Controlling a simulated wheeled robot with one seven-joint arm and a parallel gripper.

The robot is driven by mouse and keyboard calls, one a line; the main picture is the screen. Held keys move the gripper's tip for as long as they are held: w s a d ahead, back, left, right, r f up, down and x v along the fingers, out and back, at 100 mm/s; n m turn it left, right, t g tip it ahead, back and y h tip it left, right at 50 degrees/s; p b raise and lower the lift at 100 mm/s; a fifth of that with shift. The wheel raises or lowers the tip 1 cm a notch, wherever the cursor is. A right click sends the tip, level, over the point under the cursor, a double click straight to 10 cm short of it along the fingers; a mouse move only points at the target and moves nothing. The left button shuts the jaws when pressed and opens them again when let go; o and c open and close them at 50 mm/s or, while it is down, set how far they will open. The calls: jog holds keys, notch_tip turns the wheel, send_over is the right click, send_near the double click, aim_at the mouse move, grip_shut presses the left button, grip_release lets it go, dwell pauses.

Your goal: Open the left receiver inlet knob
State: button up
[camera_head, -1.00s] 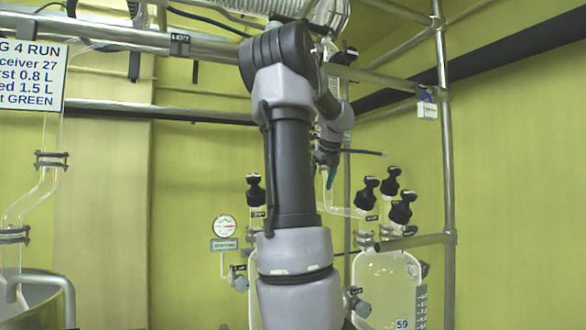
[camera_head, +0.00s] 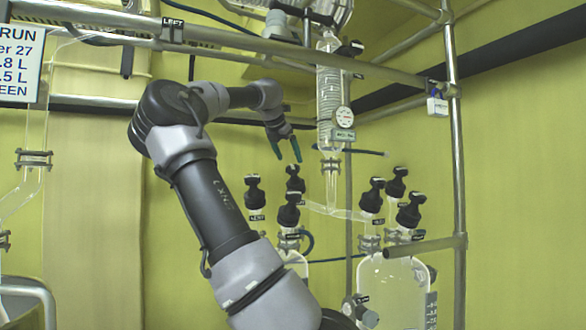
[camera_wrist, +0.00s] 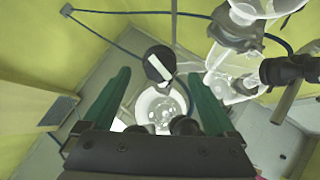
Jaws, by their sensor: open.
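My gripper (camera_head: 289,159) is open and empty, green fingers pointing down, above the left receiver's black knobs in the head view. That cluster has a left knob (camera_head: 254,193), a back knob (camera_head: 294,179) and a front knob (camera_head: 289,212); their small labels are too small to read, so I cannot tell which is the inlet. In the wrist view, a round black knob top (camera_wrist: 158,65) with a pale bar lies beyond and between the open fingers, apart from them. My arm hides most of the left receiver's vessel in the head view.
The right receiver (camera_head: 390,285) carries several black knobs, such as one at its right (camera_head: 409,210). A glass condenser (camera_head: 331,95) hangs right of my gripper. Metal rails (camera_head: 400,73) cross above, and a short pipe (camera_head: 425,245) juts out at right.

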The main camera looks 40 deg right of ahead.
aim_at(293, 166)
jog(key=x, duration=0.5)
jog(key=shift+w+d+f, duration=0.15)
jog(key=shift+d+f, duration=0.05)
jog(key=shift+f, duration=0.05)
jog(key=c, duration=1.4)
jog(key=shift+n, duration=0.3)
